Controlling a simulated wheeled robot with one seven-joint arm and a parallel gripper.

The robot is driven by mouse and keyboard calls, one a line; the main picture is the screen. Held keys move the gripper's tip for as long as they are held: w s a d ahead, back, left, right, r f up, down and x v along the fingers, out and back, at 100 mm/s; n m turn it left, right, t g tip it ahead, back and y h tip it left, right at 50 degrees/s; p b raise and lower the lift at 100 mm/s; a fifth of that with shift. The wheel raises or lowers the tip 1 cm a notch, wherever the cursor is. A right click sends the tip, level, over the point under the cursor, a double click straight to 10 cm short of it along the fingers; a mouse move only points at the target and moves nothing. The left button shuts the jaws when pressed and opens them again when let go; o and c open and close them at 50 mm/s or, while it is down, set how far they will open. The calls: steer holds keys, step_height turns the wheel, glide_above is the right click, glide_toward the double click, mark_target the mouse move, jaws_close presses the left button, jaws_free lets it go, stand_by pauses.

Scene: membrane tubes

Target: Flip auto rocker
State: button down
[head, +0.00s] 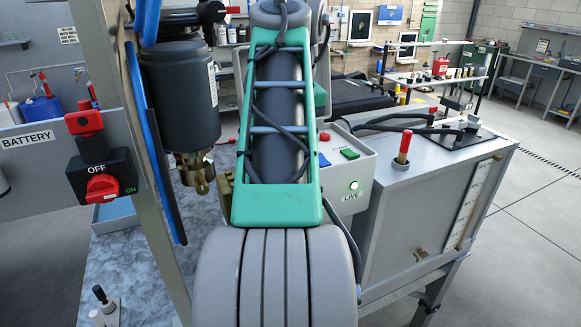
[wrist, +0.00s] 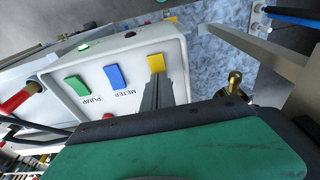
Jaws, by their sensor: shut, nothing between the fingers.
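The white control box (wrist: 130,50) has a row of rockers in the wrist view: a green one (wrist: 76,86) by the word PUMP, a blue one (wrist: 115,76) by METER and a yellow one (wrist: 155,63). The yellow rocker's label is hidden, so I cannot read AUTO on it. My gripper (wrist: 156,80) is shut and empty, its tips at the lower edge of the yellow rocker; I cannot tell whether they touch. In the head view the box (head: 345,182) stands right of my arm, which hides the yellow rocker and my gripper.
A lit green lamp (head: 353,186) marked LIVE is on the box. A red-handled lever (head: 403,150) stands on the grey cabinet (head: 415,205) to the right. A battery switch (head: 103,187) marked OFF and ON is at the left. A brass fitting (wrist: 235,83) is right of my gripper.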

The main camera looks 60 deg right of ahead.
steer(key=shift+f, duration=0.1)
step_height(320, 180, up, 7)
steer(key=p, duration=0.6)
stand_by(0.4)
